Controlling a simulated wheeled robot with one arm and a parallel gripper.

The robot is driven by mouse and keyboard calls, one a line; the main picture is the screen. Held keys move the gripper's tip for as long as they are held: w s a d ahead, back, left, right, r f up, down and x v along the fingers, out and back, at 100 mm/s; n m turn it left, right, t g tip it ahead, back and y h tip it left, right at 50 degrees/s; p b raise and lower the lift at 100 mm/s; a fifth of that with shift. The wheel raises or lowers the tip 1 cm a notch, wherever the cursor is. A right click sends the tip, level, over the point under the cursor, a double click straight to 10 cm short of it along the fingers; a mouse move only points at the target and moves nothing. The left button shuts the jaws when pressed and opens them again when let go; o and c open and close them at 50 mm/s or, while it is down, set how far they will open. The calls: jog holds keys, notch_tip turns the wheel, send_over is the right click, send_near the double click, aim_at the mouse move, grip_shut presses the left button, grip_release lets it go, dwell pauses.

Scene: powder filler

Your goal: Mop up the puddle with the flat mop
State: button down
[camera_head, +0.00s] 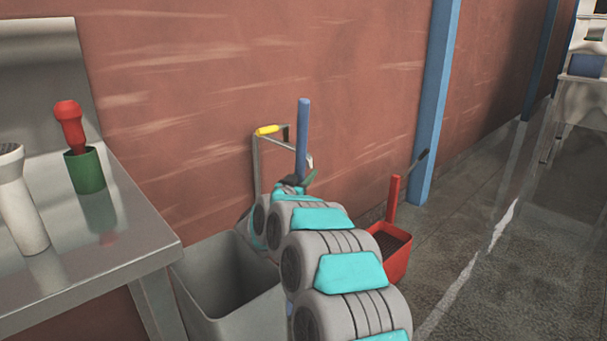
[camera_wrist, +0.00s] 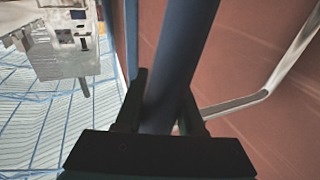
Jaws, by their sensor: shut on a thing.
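The flat mop shows as an upright blue handle (camera_head: 303,135) near the red wall in the head view. My gripper (camera_head: 300,180) is shut on this handle, below its top end. In the wrist view the dark blue handle (camera_wrist: 178,65) runs between the two fingers of my gripper (camera_wrist: 160,110). The mop's head is hidden behind my arm and the grey bin. No puddle can be made out for sure; the floor at the right looks shiny.
A wall bracket with a yellow top (camera_head: 268,129) stands close beside the handle. A grey bin (camera_head: 228,290) and a red dustpan (camera_head: 393,250) flank my arm. A steel table (camera_head: 120,225) is at the left. Open floor (camera_head: 500,280) lies to the right.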

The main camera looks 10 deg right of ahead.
jog(key=shift+s+d+b, duration=0.75)
jog(key=shift+s+d, duration=1.95)
jog(key=shift+s, duration=2.8)
jog(key=shift+s+d+b, duration=0.75)
jog(key=shift+s+d, duration=1.9)
jog(key=shift+s, duration=2.8)
jog(key=w+a+p, duration=0.2)
jog(key=w+a, duration=0.1)
jog(key=shift+w+f, duration=0.1)
jog(key=shift+w, duration=0.15)
jog(key=shift+p, duration=0.4)
jog(key=shift+w+a+f+p, duration=0.1)
jog(key=shift+w+a+p, duration=0.4)
jog(key=shift+w+a, duration=0.35)
jog(key=shift+w+a+p, duration=0.5)
jog(key=shift+w+a, duration=0.15)
jog(key=shift+w, duration=0.3)
